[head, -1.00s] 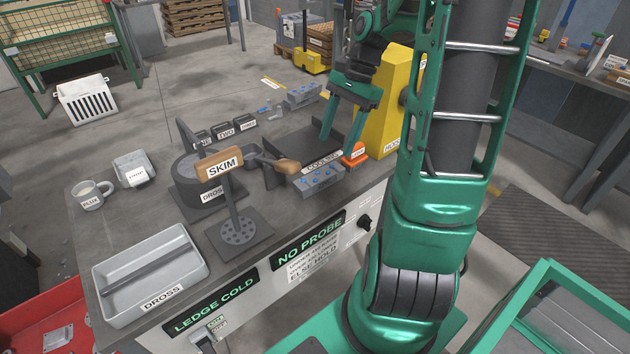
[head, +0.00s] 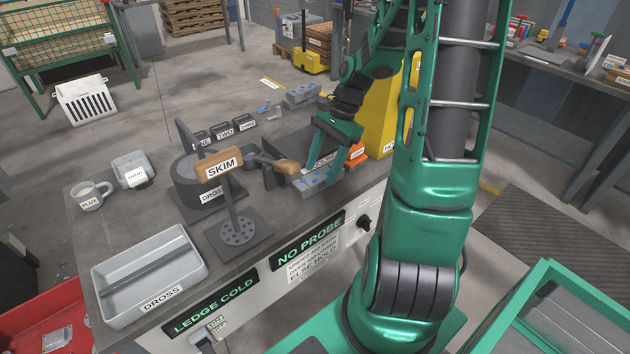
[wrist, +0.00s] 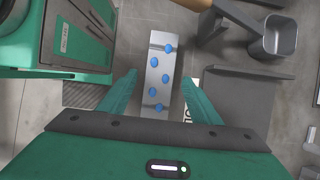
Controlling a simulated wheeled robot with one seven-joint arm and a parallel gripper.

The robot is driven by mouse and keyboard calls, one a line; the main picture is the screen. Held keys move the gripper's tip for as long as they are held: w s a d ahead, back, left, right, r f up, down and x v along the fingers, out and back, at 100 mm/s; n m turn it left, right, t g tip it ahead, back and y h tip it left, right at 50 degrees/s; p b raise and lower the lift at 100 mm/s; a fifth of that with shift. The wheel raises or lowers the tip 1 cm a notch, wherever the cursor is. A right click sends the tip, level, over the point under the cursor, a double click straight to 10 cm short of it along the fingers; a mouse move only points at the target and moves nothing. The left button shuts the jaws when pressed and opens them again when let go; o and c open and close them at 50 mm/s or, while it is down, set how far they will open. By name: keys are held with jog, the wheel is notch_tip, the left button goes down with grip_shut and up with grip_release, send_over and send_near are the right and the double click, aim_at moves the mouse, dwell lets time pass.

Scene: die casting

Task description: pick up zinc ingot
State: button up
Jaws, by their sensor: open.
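A grey metal block with blue spots, which looks like the zinc ingot (head: 310,188), lies at the front edge of the bench. It also shows in the wrist view (wrist: 156,42), long side running away from me. My gripper (head: 322,174) is open above the block and points down at it. In the wrist view my gripper (wrist: 160,80) has one finger on each side of the block, with a gap on both sides. The fingers hide part of the block in the head view. I cannot tell how far above it the fingertips are.
A ladle with a wooden handle (head: 285,166) lies close left of the block. An orange object (head: 358,150) and a yellow housing (head: 385,110) stand close right.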

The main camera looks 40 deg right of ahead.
jog(key=shift+a+f, duration=0.25)
jog(key=shift+f, duration=0.35)
grip_shut()
jog(key=shift+r, duration=0.1)
